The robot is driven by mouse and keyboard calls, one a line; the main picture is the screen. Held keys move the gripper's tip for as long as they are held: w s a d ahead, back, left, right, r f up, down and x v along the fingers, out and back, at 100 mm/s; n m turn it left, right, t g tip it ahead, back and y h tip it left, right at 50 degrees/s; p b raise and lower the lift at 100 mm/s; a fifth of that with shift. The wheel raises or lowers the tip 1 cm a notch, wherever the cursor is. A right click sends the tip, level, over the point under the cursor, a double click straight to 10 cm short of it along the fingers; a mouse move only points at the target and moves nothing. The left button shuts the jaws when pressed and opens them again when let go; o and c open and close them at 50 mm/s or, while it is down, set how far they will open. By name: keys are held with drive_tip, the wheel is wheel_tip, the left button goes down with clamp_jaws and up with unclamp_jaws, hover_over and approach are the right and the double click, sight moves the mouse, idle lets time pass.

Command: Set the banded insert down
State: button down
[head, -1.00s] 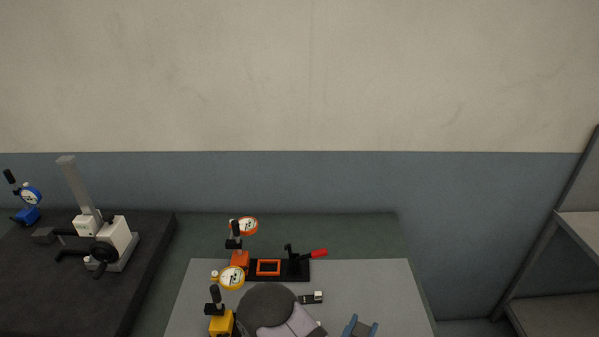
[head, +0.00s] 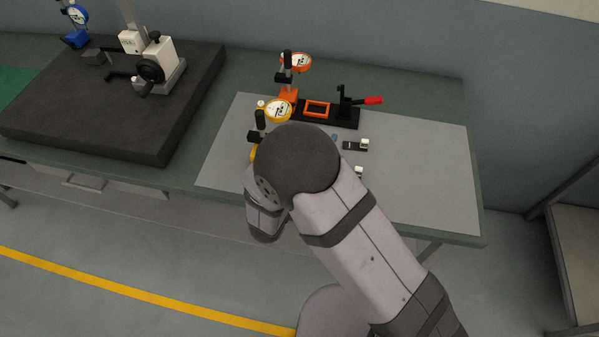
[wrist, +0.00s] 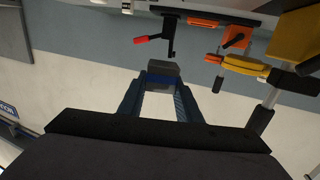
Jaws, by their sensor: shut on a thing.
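The banded insert (wrist: 164,69), a small grey block with a blue band, is between the two blue fingers of my gripper (wrist: 163,84) in the wrist view. The gripper is shut on it. Whether its underside touches anything cannot be told. In the head view my arm hides the insert and nearly all of the gripper. Only a small blue bit, apparently a fingertip, shows beside the arm's round dark joint. A black fixture (head: 345,117) with an orange square frame (head: 317,108) and a red-handled clamp (head: 372,100) lies just beyond.
A yellow-rimmed dial gauge (head: 277,111) and an orange one (head: 297,62) stand left of the fixture. A small dark piece with a white end (head: 356,146) lies on the grey mat (head: 435,170). The mat's right side is clear. A black slab (head: 120,90) carries instruments at left.

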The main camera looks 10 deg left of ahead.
drive_tip(key=shift+n+y, duration=0.4)
drive_tip(key=shift+y, duration=0.2)
drive_tip(key=a, duration=0.1)
drive_tip(key=a+r, duration=0.1)
drive_tip(key=a, duration=0.1)
drive_tip(key=a+b, duration=0.1)
drive_tip(key=a, duration=0.1)
drive_tip(key=shift+r, duration=0.35)
drive_tip(key=shift+f+p, duration=0.4)
drive_tip(key=shift+f, duration=2.55)
drive_tip(key=shift+f, duration=0.1)
drive_tip(key=shift+f+p, duration=0.45)
drive_tip(key=shift+f, duration=1.3)
drive_tip(key=shift+f, duration=0.3)
drive_tip(key=c, duration=1.3)
unclamp_jaws()
